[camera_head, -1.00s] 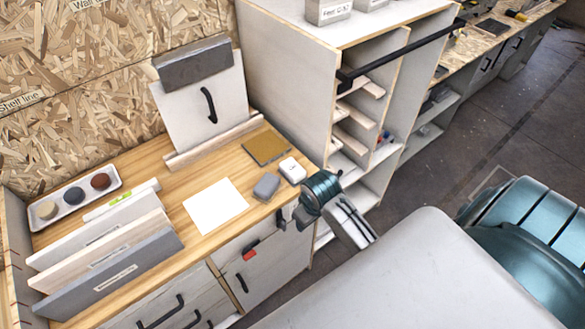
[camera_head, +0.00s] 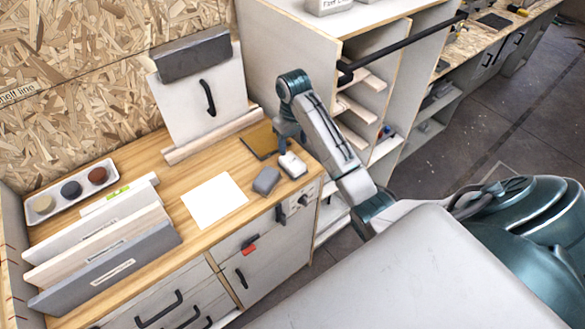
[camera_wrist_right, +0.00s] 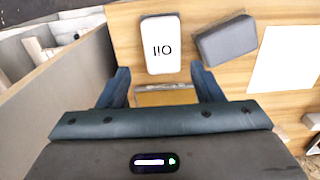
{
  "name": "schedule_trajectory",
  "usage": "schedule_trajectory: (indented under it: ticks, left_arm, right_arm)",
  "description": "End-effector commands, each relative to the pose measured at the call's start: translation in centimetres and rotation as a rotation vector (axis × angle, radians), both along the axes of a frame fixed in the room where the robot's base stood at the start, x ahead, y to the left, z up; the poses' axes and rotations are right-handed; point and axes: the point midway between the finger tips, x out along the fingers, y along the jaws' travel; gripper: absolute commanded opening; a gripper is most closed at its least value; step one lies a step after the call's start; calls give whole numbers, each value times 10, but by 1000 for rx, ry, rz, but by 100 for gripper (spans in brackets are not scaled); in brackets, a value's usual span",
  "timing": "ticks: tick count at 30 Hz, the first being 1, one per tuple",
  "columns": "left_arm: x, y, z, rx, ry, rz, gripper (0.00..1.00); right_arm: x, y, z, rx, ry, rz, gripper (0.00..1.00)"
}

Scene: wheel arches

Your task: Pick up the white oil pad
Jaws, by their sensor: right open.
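The white oil pad (camera_head: 293,166) lies on the wooden worktop near its right front corner. In the right wrist view the oil pad (camera_wrist_right: 161,60) shows its "Oil" lettering upside down, just beyond my fingertips. My right gripper (camera_head: 288,146) is above the worktop, just behind the oil pad, pointing down. In the right wrist view my right gripper (camera_wrist_right: 160,76) has its two fingers spread with nothing between them. Whether the fingers are lower than the pad's top, I cannot tell. My left gripper is in neither view.
A grey pad (camera_head: 267,180) lies close beside the oil pad on its left. A white sheet (camera_head: 214,201) lies further left. A brown square (camera_head: 260,140) is behind the gripper. A tall shelf unit (camera_head: 290,50) stands to the right.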

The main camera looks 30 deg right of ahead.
Motion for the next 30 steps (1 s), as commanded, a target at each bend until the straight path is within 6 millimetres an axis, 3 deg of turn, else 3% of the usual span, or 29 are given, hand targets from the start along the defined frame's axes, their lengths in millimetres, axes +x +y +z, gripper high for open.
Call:
schedule_trajectory:
  ticks: [1,7,11,19,28,30]
  left_arm:
    - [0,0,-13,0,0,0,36]
    - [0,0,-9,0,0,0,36]
    - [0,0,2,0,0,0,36]
    - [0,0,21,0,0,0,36]
    - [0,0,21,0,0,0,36]
    - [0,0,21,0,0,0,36]
  right_arm:
    - [0,0,-13,0,0,0,60]
    - [-1,0,-34,0,2,-1,60]
    - [-1,2,-42,1,3,0,60]
    - [-1,4,-79,0,2,-1,60]
    - [-1,4,-87,-1,-1,1,60]
    - [-1,4,-87,-1,-1,1,48]
